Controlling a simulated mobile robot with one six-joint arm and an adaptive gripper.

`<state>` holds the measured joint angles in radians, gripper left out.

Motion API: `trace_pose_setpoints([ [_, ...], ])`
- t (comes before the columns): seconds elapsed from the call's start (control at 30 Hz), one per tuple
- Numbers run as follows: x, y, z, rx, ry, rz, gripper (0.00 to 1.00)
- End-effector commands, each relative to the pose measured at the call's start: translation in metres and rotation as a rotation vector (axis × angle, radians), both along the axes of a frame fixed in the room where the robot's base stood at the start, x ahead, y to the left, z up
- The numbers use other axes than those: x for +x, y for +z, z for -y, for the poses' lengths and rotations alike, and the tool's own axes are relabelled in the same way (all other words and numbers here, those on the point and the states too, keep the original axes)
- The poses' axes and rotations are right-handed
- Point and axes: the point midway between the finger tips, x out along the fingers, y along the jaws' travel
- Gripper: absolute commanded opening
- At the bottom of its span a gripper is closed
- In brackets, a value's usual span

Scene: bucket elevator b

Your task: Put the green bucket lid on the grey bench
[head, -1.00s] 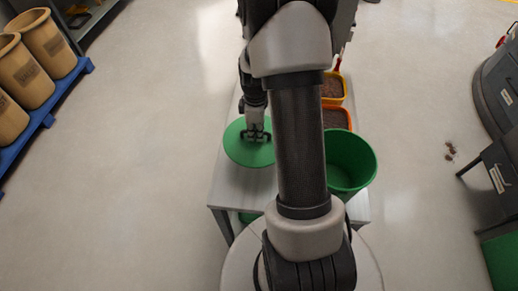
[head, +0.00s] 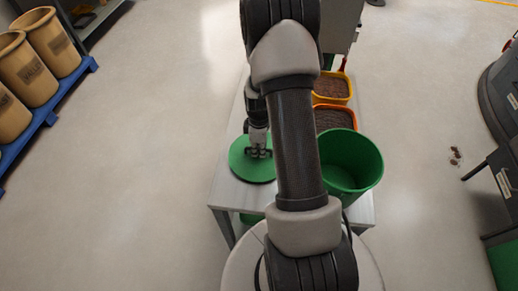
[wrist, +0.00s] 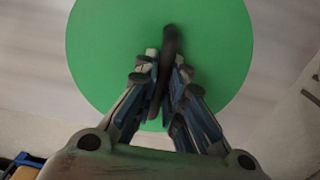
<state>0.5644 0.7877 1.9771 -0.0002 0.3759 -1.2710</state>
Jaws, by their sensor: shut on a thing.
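The green bucket lid (head: 241,166) is a flat round disc. It lies level over the left part of the grey bench (head: 224,194), left of the open green bucket (head: 367,165). Whether it touches the bench top I cannot tell. My gripper (head: 259,153) is above the lid, shut on its handle. In the wrist view the lid (wrist: 105,50) fills the upper middle, and my gripper's fingers (wrist: 166,98) close on the dark bar handle (wrist: 171,42). My arm hides the middle of the bench.
A yellow tub (head: 334,87) and an orange tub (head: 335,119) of brown material stand behind the bucket on the bench. Tan barrels (head: 27,68) on a blue pallet are at far left. A dark bench stands at right.

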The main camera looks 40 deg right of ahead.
Motion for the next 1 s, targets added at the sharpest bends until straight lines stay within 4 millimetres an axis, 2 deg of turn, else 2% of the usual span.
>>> trace_pose_setpoints([
  [0.07,0.000,-0.003,0.000,0.000,0.000,0.000,0.00],
  [0.1,0.000,-0.003,0.000,0.000,0.000,0.000,0.11],
  [0.4,0.000,-0.002,0.000,0.000,0.000,0.000,0.30],
  [0.77,0.000,0.002,0.000,0.000,0.000,0.000,0.30],
  [0.87,0.001,0.015,0.000,-0.001,0.000,0.002,0.30],
  [1.0,0.001,0.045,0.001,-0.002,0.000,0.003,0.30],
])
